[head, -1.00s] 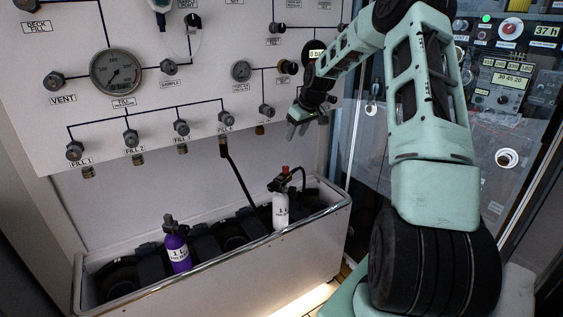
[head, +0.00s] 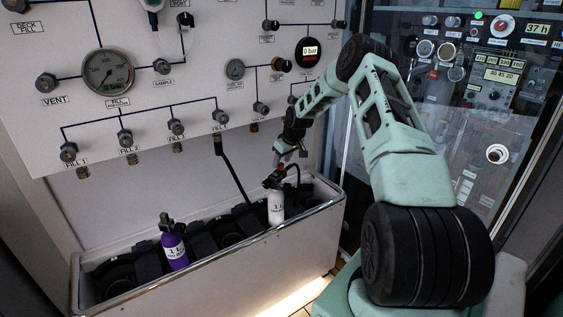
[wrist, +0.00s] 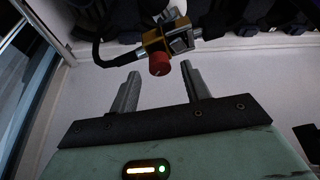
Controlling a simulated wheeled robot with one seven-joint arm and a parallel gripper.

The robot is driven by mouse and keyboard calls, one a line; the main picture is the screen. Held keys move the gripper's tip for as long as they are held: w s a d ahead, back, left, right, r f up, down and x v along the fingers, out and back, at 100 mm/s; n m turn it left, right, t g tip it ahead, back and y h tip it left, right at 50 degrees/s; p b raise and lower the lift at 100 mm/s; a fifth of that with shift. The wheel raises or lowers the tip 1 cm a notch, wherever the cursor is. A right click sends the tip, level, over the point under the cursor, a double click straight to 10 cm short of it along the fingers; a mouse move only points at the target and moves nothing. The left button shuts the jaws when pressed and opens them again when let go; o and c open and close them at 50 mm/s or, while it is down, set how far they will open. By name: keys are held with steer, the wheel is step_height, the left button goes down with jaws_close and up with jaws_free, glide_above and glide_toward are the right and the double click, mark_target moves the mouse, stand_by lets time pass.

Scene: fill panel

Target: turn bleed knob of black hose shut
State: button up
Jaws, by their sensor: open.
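The red bleed knob (wrist: 159,63) sits on a yellow block (wrist: 165,38) with silver fittings at the end of the black hose (wrist: 90,45). In the head view, the hose (head: 297,172) curves beside the valve on top of the white 1 L bottle (head: 276,209). My gripper (head: 282,160) is above that valve and hides the knob there. In the wrist view, my gripper (wrist: 159,72) is open. The knob lies between and just beyond its fingertips, and no clear contact shows.
The white bottle and a purple bottle (head: 174,249) stand in a long grey trough (head: 215,256). The fill panel (head: 60,120), with gauges and several valve knobs, rises behind. Another black hose (head: 232,172) hangs from it into the trough. A glass-fronted instrument cabinet (head: 435,140) is at right.

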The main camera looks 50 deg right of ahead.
steer(key=shift+x, duration=0.8)
steer(key=c, duration=1)
steer(key=m+h+b, duration=0.1)
steer(key=m, duration=0.1)
steer(key=shift+a+m, duration=0.15)
steer(key=shift+m, duration=0.25)
steer(key=shift+m+g+h+b, duration=0.2)
steer(key=shift+m+h+b, duration=0.3)
steer(key=shift+m, duration=0.65)
steer(key=shift+m+g+h+b, duration=0.25)
steer(key=shift+m+b, duration=0.3)
steer(key=shift+m, duration=0.6)
